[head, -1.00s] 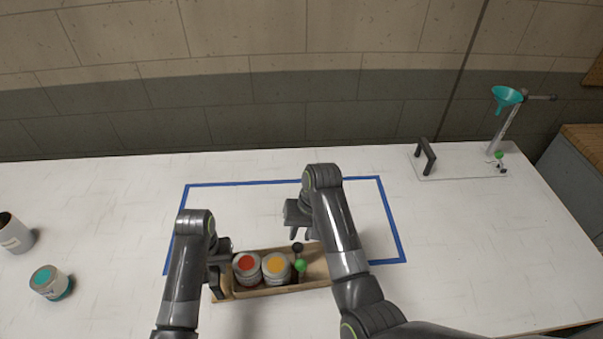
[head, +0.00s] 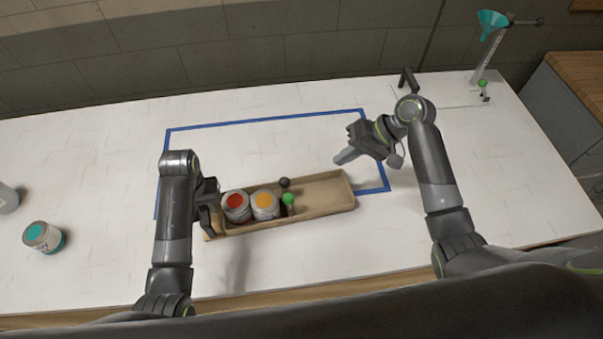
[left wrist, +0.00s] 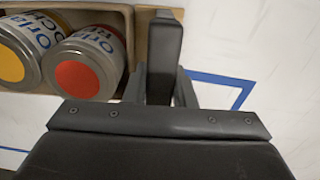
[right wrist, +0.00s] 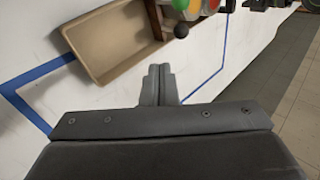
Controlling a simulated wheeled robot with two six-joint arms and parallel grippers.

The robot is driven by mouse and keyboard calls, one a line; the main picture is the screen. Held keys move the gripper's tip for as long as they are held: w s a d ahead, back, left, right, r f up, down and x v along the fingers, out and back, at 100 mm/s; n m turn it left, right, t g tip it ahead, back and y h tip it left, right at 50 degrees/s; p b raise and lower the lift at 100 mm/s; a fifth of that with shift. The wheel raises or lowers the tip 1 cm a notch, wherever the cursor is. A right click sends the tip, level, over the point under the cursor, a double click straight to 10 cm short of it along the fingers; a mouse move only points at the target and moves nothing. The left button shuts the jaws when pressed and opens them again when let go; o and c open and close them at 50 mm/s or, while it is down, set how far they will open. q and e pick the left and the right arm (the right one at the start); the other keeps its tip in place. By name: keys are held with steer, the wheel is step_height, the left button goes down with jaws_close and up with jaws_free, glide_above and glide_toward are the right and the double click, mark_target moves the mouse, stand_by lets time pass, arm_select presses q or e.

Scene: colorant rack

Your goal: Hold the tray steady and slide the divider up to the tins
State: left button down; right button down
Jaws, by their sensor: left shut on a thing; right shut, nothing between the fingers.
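The long tan tray (head: 325,195) lies across the front line of a blue outline. A red-topped tin (head: 236,206) and an orange-topped tin (head: 264,204) stand side by side at its left end. The divider (right wrist: 155,18) crosses the tray just right of the orange tin, with a green knob (head: 288,199) and a black knob (head: 284,183); any gap to the tin is unclear. My right gripper (head: 346,156) is shut and empty, above and behind the tray's right end.
A teal-topped tin (head: 42,237) and a grey can (head: 8,198) stand at the far left. A stand with a teal funnel (head: 492,22) is at the back right. The table inside the blue outline (head: 265,121) behind the tray is clear.

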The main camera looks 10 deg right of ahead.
mark_target(288, 181)
arm_select(q)
steer(key=shift+s, duration=0.1)
steer(key=shift+f, duration=0.1)
arm_select(e)
steer(key=a+r+x, duration=0.1)
steer(key=a+x, duration=0.1)
steer(key=x, duration=1.1)
steer(key=shift+r, duration=0.35)
steer(key=shift+a, duration=1)
